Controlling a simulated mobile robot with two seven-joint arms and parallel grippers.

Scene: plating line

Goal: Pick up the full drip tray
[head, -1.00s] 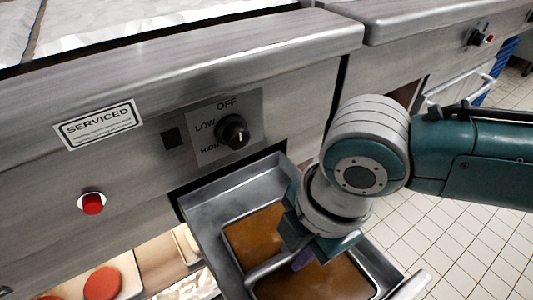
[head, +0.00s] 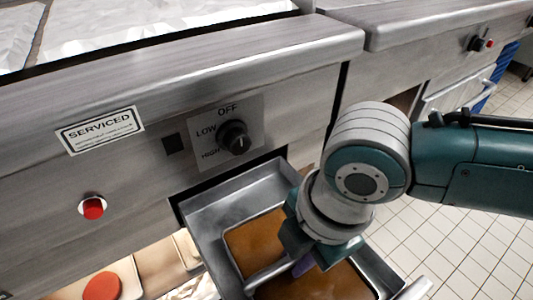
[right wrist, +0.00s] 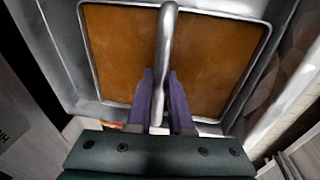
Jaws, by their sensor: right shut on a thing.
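The drip tray (head: 257,246) is a metal pan full of brown liquid, sitting inside a pulled-out metal drawer (head: 205,208) below the control panel. A bar handle runs across the middle of the tray. My right gripper (head: 296,266) reaches down over the tray and hides part of it. In the right wrist view the purple fingers of my right gripper (right wrist: 161,100) stand on both sides of the handle (right wrist: 165,50) and are shut on it. The brown liquid (right wrist: 215,55) shows on both sides of the handle. The left gripper does not show.
The steel counter front carries a knob (head: 234,138), a red button (head: 92,207) and a SERVICED label (head: 100,130). Below at left, a pale tray (head: 125,275) holds a red disc (head: 102,286). Tiled floor (head: 460,245) is open at right.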

